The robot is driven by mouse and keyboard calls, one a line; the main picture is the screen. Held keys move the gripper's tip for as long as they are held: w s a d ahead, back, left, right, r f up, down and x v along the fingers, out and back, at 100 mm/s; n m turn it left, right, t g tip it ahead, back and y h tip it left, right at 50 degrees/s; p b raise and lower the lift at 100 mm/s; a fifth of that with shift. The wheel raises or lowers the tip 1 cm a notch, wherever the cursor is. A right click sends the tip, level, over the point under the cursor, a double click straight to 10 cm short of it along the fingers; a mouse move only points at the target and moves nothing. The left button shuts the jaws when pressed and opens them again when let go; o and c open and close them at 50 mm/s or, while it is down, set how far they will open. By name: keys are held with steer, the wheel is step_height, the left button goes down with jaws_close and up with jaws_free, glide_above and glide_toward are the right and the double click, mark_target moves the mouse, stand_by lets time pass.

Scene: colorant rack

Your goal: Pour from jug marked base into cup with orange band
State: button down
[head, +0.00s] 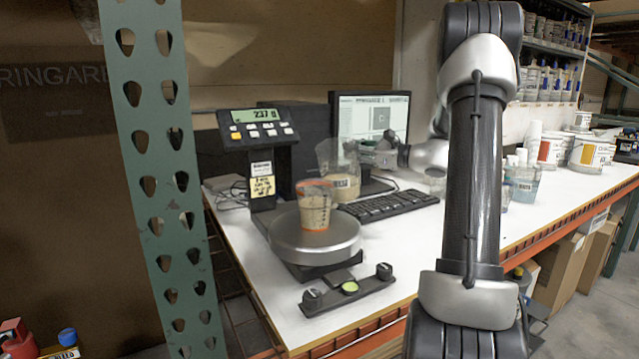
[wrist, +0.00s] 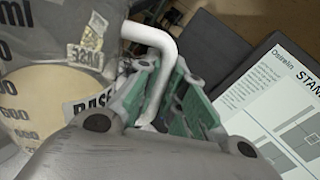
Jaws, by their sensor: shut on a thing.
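The cup with the orange band (head: 315,214) stands upright on the round pan of the scale (head: 300,240) and has beige contents. The clear jug (head: 338,158) marked base is just behind and right of the cup, partly hidden by it. It looks about upright, with cream liquid in its lower part; I cannot tell whether it touches the table. In the wrist view the jug (wrist: 45,100) fills the left side. My gripper (head: 387,154) is right of the jug. Its green fingers (wrist: 165,105) are shut on the jug's white handle (wrist: 158,45).
The scale display (head: 257,123) reads about 237. A green perforated post (head: 152,170) rises at the left front. A small control bar (head: 348,289) lies before the scale. Tubs (head: 590,152) stand far right.

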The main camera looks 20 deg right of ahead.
mark_target(350, 143)
steer(key=shift+s+a+r+n, duration=0.35)
steer(key=shift+a+r+n, duration=0.15)
steer(key=shift+r+n, duration=0.1)
steer(key=shift+s+a+r+n, duration=0.3)
steer(key=shift+a+r+n, duration=0.15)
steer(key=shift+r+n, duration=0.15)
steer(key=a+r+n, duration=0.1)
steer(key=r, duration=0.1)
steer(key=s+r+n, duration=0.1)
steer(key=s+a+r+n, duration=0.1)
steer(key=r, duration=0.1)
steer(key=shift+a+r, duration=0.3)
steer(key=shift+a, duration=0.05)
steer(key=shift+s+a+r+n+p, duration=0.35)
steer(key=shift+a+n, duration=0.15)
steer(key=shift+n, duration=0.5)
stand_by(1.0)
steer(key=shift+s+a+r+n+p, duration=0.35)
steer(key=shift+a+r+n+p, duration=0.15)
steer(key=shift+r+n+p, duration=0.2)
stand_by(3.2)
